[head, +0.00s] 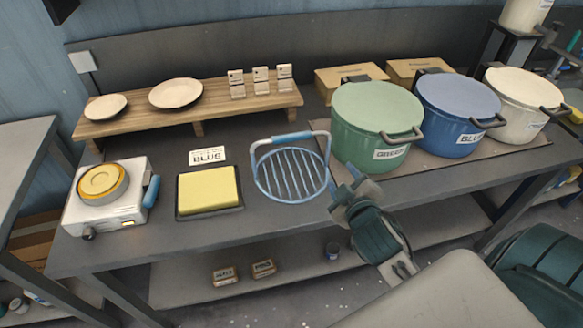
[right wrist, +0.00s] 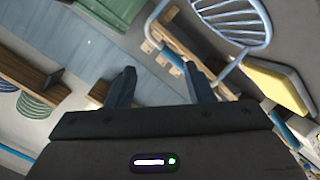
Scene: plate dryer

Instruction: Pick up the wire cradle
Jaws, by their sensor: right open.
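The wire cradle (head: 290,174) is a round blue-grey wire basket with parallel bars. It sits on the dark bench with its arched handle, sleeved in a blue grip (head: 291,137), standing up at the back. In the right wrist view the cradle (right wrist: 235,20) shows at the upper right, with its handle in the picture near my fingertips. My right gripper (head: 346,184) is open and empty, just right of the cradle's front right rim, apart from the handle. It also shows in the right wrist view (right wrist: 160,76). My left gripper is not in view.
A green pot (head: 375,125), a blue pot (head: 455,118) and a cream pot (head: 520,105) stand right of the cradle. A yellow sponge-like block (head: 207,190) on a dark tray and a small white burner (head: 105,205) are left. A wooden riser (head: 190,113) with plates is behind.

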